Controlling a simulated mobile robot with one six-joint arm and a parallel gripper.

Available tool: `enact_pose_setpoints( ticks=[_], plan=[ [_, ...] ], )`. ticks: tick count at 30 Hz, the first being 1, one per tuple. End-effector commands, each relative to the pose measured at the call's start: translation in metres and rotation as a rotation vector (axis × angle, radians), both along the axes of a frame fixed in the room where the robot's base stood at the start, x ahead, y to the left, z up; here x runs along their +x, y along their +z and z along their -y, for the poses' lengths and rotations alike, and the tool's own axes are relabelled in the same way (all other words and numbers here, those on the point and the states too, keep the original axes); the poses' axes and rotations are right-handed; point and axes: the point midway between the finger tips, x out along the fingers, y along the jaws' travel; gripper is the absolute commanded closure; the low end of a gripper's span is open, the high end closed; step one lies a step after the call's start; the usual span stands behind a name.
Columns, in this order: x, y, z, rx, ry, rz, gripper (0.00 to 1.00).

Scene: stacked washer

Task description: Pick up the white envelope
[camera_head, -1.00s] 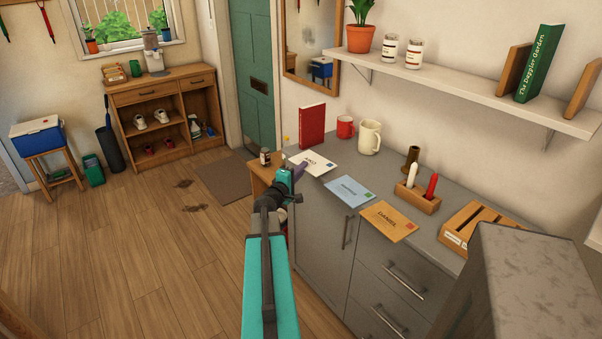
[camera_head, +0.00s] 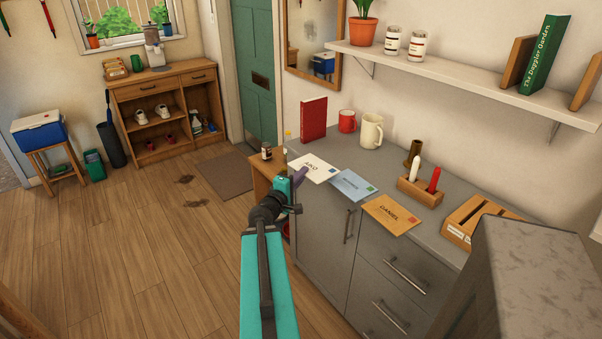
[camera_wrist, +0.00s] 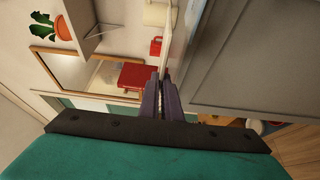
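The white envelope (camera_head: 322,170), marked AIKO, is at the left end of the grey counter and reaches past its front edge. In the wrist view it shows nearly edge-on as a thin pale strip (camera_wrist: 167,52). My gripper (camera_head: 302,174) is at its front edge. In the wrist view the dark fingers (camera_wrist: 160,76) are close together, with the strip's near end between their tips, so they appear shut on the envelope. Whether the envelope still touches the counter is hard to tell.
A blue envelope (camera_head: 350,185) and an orange envelope (camera_head: 388,215) lie to the right on the counter (camera_head: 440,215). A red book (camera_head: 314,119), a red mug (camera_head: 347,121) and a cream mug (camera_head: 371,131) stand behind. A shelf (camera_head: 470,85) hangs above.

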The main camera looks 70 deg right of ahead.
Motion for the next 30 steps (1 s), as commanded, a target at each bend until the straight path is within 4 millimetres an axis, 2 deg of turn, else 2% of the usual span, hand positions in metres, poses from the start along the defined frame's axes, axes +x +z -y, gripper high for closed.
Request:
enact_pose_setpoints(
  ticks=[30],
  plan=[
    [-0.006,0.007,-0.024,0.001,0.004,-0.002,1.0]
  ],
)
